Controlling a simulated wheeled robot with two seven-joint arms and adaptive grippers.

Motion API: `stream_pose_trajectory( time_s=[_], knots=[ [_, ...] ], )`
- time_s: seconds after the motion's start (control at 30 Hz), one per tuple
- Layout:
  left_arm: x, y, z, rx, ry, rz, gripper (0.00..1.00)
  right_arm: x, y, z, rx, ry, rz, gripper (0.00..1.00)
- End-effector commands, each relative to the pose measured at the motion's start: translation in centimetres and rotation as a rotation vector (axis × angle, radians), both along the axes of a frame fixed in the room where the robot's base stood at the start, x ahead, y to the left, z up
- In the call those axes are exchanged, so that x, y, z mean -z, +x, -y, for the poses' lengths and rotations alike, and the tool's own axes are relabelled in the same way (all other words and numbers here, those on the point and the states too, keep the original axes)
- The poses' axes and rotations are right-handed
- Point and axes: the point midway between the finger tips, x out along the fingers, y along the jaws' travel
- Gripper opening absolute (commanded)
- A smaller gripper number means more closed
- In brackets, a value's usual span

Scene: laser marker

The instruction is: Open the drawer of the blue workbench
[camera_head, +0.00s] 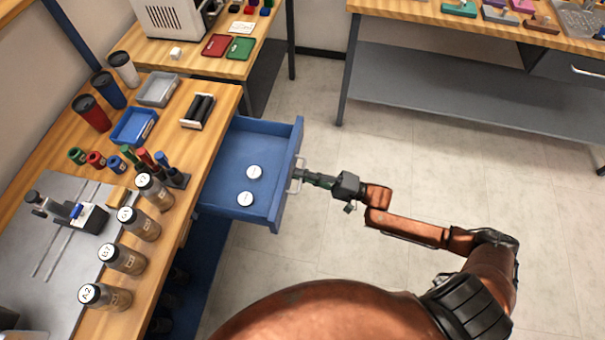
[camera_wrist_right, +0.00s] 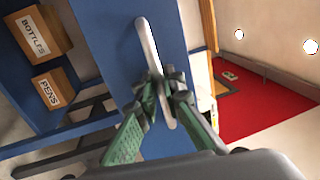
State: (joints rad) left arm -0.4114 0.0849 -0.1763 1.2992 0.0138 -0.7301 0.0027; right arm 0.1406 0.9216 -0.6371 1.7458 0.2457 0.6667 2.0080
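The blue drawer (camera_head: 232,165) of the workbench (camera_head: 218,108) is pulled out to the right, and two white round-topped items (camera_head: 254,172) are inside it. Its pale bar handle (camera_head: 297,176) is on the front panel. My right gripper (camera_head: 304,175) is at the handle. In the right wrist view, the green fingers of my right gripper (camera_wrist_right: 164,88) close around the middle of the handle (camera_wrist_right: 150,48), one on each side. My left gripper is not in view.
The wooden bench top holds several labelled bottles (camera_head: 123,258), tumblers (camera_head: 92,113), a blue tray (camera_head: 134,127) and a metal fixture (camera_head: 82,215). Another table (camera_head: 440,85) stands at the back right. The floor (camera_head: 400,160) right of the drawer is clear apart from my arm.

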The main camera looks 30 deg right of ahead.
Motion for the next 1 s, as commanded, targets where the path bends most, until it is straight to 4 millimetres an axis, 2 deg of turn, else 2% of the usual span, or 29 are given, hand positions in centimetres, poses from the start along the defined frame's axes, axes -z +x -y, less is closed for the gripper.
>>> stream_pose_trajectory(
  time_s=[0.2, 0.57, 0.67, 1.0],
  knots=[
    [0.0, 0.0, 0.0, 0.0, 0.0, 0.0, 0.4, 0.0, 0.0, 0.0, 0.001, 0.0, 0.0, 0.24],
    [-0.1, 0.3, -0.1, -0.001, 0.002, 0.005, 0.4, 0.1, -0.3, 0.4, 0.002, -0.001, -0.001, 0.25],
    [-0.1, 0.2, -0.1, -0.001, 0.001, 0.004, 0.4, 0.4, -1.0, 1.4, 0.002, -0.003, -0.003, 0.25],
    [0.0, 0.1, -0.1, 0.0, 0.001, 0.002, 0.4, 1.7, -5.3, 6.7, 0.003, -0.003, -0.004, 0.25]
  ],
)
